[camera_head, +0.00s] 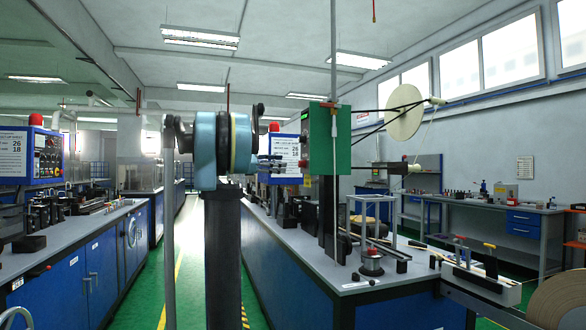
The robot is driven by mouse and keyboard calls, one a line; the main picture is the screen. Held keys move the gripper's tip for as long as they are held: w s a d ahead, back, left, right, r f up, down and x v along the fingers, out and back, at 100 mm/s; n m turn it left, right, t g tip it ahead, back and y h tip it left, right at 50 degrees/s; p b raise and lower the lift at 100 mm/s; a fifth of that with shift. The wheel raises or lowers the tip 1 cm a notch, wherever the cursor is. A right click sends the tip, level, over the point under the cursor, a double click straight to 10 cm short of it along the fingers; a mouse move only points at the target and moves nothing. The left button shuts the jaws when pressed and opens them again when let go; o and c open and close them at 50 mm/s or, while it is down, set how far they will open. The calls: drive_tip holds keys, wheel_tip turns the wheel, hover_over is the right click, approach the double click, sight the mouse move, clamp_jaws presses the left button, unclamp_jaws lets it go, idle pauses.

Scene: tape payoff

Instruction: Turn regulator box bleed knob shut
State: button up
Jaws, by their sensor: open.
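A pale tape reel (404,112) is held out to the right of the box. A small open frame (371,218) and a round metal-based fixture (371,263) stand on the right bench (300,262). A green aisle (186,235) runs between the benches.

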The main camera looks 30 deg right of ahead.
sight(299, 164)
drive_tip(key=d, duration=0.2)
drive_tip(key=s+d, duration=0.1)
drive_tip(key=d, duration=0.4)
drive_tip(key=shift+s+d, duration=0.2)
drive_tip(key=shift+d, duration=0.2)
clamp_jaws()
